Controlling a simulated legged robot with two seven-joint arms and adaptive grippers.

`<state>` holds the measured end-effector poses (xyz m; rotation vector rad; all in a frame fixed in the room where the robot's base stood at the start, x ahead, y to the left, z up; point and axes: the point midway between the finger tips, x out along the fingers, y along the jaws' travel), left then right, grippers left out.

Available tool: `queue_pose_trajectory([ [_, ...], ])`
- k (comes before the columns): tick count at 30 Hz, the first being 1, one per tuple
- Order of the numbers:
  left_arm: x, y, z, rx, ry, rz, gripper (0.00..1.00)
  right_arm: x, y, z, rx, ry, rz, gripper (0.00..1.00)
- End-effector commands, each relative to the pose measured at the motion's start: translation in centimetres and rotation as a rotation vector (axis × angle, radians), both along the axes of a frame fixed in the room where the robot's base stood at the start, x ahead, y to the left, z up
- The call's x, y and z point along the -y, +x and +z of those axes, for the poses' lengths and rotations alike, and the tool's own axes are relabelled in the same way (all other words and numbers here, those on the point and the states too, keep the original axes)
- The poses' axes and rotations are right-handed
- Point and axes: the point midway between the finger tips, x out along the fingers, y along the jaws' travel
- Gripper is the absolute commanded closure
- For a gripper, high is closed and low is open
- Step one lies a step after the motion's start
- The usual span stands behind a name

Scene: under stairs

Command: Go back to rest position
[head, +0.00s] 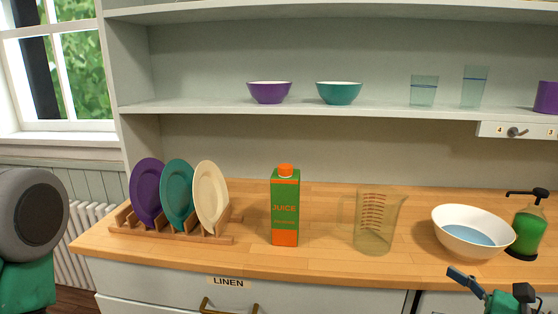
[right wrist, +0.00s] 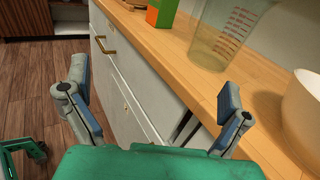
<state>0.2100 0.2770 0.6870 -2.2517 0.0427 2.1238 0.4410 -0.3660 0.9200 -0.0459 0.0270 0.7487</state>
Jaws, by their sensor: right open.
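My right gripper (head: 494,284) is at the lower right of the head view, in front of the counter's front edge and below the white bowl. In the right wrist view my right gripper (right wrist: 153,84) has its two fingers spread wide, with nothing between them. The drawer fronts and floor show beyond the fingers. Part of my left arm, grey and green, is at the left edge of the head view. My left gripper's fingers do not show.
The wooden counter (head: 325,256) holds a plate rack (head: 185,238) with three plates, a juice carton (head: 285,208), a clear measuring jug (head: 376,222), a white bowl (head: 447,217) and a green soap bottle (head: 527,230). Drawers (right wrist: 125,75) lie below. Wooden floor (right wrist: 42,78) is open at left.

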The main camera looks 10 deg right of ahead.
Motion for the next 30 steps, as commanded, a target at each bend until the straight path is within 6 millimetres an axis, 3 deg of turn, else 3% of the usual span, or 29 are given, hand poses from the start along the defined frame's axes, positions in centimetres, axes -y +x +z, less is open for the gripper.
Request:
queue_pose_trajectory([
  [11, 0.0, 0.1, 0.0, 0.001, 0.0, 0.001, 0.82, -6.3, -3.7, -6.1, -0.105, -0.302, 0.267, 0.0],
  [14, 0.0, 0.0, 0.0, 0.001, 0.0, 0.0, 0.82, -7.9, -5.5, -8.6, -0.134, -0.424, 0.373, 0.0],
  [19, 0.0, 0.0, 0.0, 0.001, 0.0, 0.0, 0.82, -10.2, -10.7, -14.0, -0.168, -0.725, 0.637, 0.0],
  [24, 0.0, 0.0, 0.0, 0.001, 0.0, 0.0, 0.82, -10.0, -16.6, -19.0, -0.12, -1.092, 0.968, 0.0],
  [30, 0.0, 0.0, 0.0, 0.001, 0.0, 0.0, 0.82, -7.9, -21.0, -22.3, 0.083, -1.463, 1.334, 0.0],
])
